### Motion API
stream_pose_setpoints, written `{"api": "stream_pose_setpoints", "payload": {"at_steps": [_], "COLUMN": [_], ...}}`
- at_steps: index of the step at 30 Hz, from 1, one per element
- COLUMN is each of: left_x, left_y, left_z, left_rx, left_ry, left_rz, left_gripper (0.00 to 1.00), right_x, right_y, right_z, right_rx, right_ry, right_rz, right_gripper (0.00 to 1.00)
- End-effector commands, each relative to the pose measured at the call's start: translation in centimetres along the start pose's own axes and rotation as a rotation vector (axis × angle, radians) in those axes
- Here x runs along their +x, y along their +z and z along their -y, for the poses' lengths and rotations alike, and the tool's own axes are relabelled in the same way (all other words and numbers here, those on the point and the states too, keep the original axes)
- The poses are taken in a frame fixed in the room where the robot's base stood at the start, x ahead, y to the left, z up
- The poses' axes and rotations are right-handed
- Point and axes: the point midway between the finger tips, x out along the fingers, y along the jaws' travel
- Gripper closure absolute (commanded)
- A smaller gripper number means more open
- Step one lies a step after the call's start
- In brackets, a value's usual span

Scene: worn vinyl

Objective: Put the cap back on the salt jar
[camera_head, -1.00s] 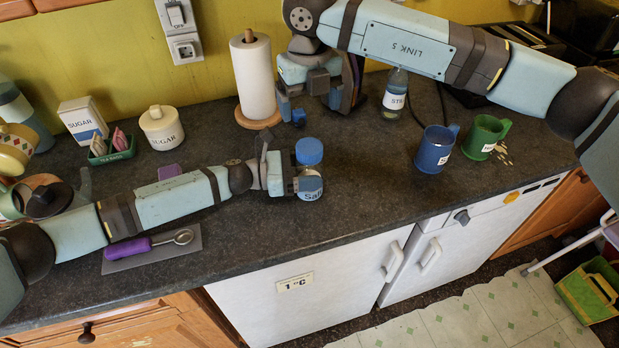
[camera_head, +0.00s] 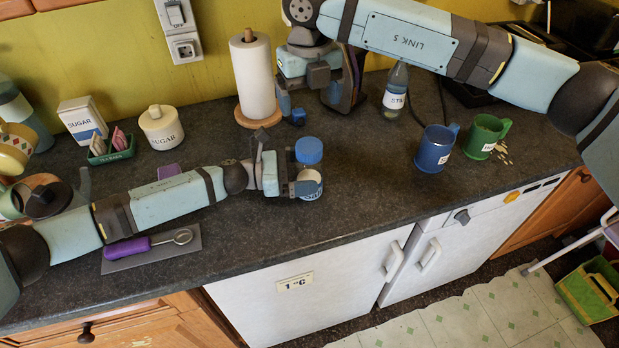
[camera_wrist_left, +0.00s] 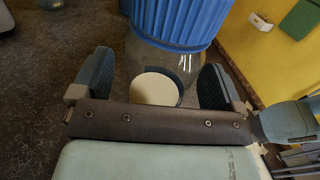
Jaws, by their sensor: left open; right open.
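The salt jar (camera_head: 312,176) stands upright near the middle of the worktop. It is clear with pale contents. The blue cap (camera_head: 309,150) sits on top of it and looks level; how tightly it is seated I cannot tell. In the left wrist view the ribbed cap (camera_wrist_left: 178,22) is above the clear jar wall (camera_wrist_left: 150,58). My left gripper (camera_head: 300,186) is open at the jar's lower part, with its fingers (camera_wrist_left: 158,82) on either side of it, apparently clear of the glass. My right gripper (camera_head: 291,110) is open and empty, behind the jar near the paper towel.
A paper towel roll (camera_head: 253,80) stands at the back. A bottle (camera_head: 395,95), a blue mug (camera_head: 436,150) and a green mug (camera_head: 484,138) are to the right. The counter right of the jar is clear.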

Motion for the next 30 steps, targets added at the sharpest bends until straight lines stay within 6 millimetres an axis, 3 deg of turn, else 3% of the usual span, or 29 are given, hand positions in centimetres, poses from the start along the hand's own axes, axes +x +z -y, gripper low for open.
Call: {"api": "stream_pose_setpoints", "payload": {"at_steps": [15, 21, 30], "left_x": [-10.9, -12.6, -12.8], "left_y": [-0.3, -0.1, 0.0], "left_z": [0.0, 0.0, 0.0], "left_rx": [0.001, 0.002, 0.002], "left_ry": [0.004, 0.002, 0.001], "left_rz": [-0.003, -0.002, -0.001], "left_gripper": [0.07, 0.07, 0.07], "right_x": [2.4, 2.6, 2.6], "right_y": [0.0, 0.0, 0.0], "right_z": [0.0, 0.0, 0.0], "right_rx": [0.000, 0.000, 0.000], "right_ry": [0.000, 0.000, 0.000], "right_rz": [0.000, 0.000, 0.000], "right_gripper": [0.14, 0.14, 0.14]}}
